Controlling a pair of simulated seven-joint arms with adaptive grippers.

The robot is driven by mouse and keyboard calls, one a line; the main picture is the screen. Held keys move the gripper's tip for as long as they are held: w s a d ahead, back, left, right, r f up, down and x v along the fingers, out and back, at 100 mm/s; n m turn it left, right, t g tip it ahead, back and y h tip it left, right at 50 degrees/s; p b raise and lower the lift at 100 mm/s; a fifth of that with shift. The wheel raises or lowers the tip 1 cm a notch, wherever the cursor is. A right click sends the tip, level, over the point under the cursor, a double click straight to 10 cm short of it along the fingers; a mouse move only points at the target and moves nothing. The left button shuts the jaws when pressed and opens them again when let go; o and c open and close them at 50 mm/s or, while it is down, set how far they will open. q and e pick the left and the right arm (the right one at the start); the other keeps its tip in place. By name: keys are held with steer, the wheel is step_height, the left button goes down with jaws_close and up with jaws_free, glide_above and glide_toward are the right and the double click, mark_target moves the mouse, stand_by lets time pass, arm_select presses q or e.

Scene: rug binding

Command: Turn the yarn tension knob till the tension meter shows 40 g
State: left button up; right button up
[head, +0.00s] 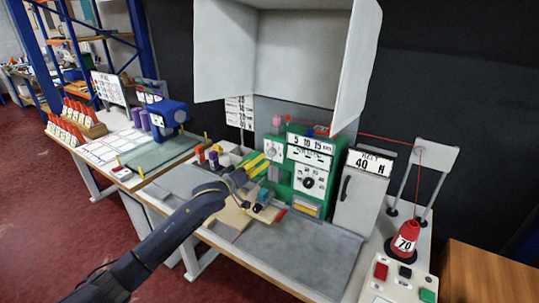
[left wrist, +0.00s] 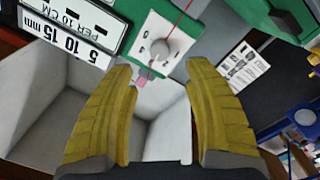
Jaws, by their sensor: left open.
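The green machine (head: 331,170) stands on the bench. A pale round knob (left wrist: 164,50) sits on a white plate on it. The plate also shows on the machine's left side in the head view (head: 273,149). My left gripper (head: 257,165) has yellow fingers, is open and is close to this plate. In the left wrist view its empty fingers (left wrist: 160,70) stand apart, with the knob beyond the gap between their tips; no contact shows. I cannot make out a tension reading in grams. My right gripper is not in view.
A panel reading 5 10 15 (head: 312,143) and a black dial (head: 309,182) are on the machine's front. Red yarn (head: 375,137) runs overhead. The front grey mat (head: 315,252) is clear.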

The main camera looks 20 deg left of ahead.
mark_target(269, 154)
arm_select(q)
steer(key=x, duration=0.8)
steer(key=shift+w, duration=0.1)
jaws_close()
stand_by(0.4)
